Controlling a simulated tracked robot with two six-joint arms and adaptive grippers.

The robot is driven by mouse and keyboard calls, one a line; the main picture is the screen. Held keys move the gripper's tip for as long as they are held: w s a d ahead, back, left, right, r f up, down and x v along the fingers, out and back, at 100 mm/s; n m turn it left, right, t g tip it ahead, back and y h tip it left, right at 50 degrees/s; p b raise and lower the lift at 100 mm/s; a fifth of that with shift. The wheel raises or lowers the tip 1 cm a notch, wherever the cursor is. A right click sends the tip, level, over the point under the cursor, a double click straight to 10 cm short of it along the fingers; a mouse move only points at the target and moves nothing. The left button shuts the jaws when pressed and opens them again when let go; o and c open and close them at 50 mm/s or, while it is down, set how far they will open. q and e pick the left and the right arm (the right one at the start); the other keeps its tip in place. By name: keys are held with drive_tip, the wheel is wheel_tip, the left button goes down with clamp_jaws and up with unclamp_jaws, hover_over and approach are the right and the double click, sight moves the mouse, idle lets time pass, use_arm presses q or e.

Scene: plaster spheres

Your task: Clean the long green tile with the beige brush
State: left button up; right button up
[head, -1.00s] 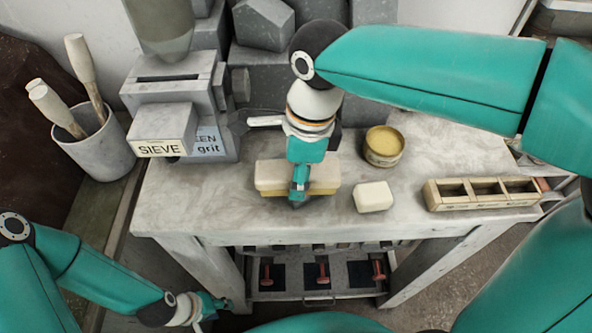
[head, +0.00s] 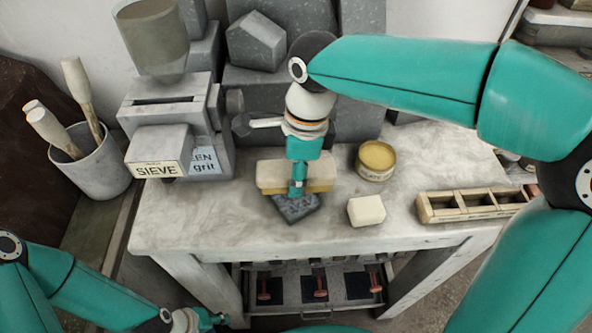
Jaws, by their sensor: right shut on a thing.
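The beige brush (head: 270,174) is a long block, cream on top with a yellowish lower layer. No clearly long green tile shows; the slab's full shape is hidden by the brush and gripper. My left gripper (head: 210,319) is low at the bottom edge, in front of the bench, small and partly cut off.
A white block (head: 366,210), a round yellow-topped tin (head: 376,160) and a compartmented wooden tray (head: 472,206) stand to the right on the worktop (head: 200,225). The sieve machine (head: 165,145) and a pot of tools (head: 98,172) are at left. The front left worktop is clear.

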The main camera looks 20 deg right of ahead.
drive_tip(key=shift+f+b, duration=0.5)
drive_tip(key=shift+f, duration=0.1)
drive_tip(key=shift+s+d+r, duration=0.1)
drive_tip(key=shift+s+d, duration=0.05)
drive_tip(key=shift+d, duration=0.4)
drive_tip(key=shift+s+d, duration=0.15)
drive_tip(key=shift+d, duration=0.35)
drive_tip(key=shift+a, duration=0.1)
drive_tip(key=shift+w+a, duration=0.25)
drive_tip(key=shift+a, duration=0.5)
drive_tip(key=shift+w+a+p, duration=0.2)
drive_tip(key=shift+a+p, duration=0.05)
drive_tip(key=shift+a, duration=0.4)
drive_tip(key=shift+w+a+p, duration=0.15)
drive_tip(key=shift+a+p, duration=0.05)
drive_tip(key=shift+a, duration=0.45)
drive_tip(key=shift+d, duration=0.1)
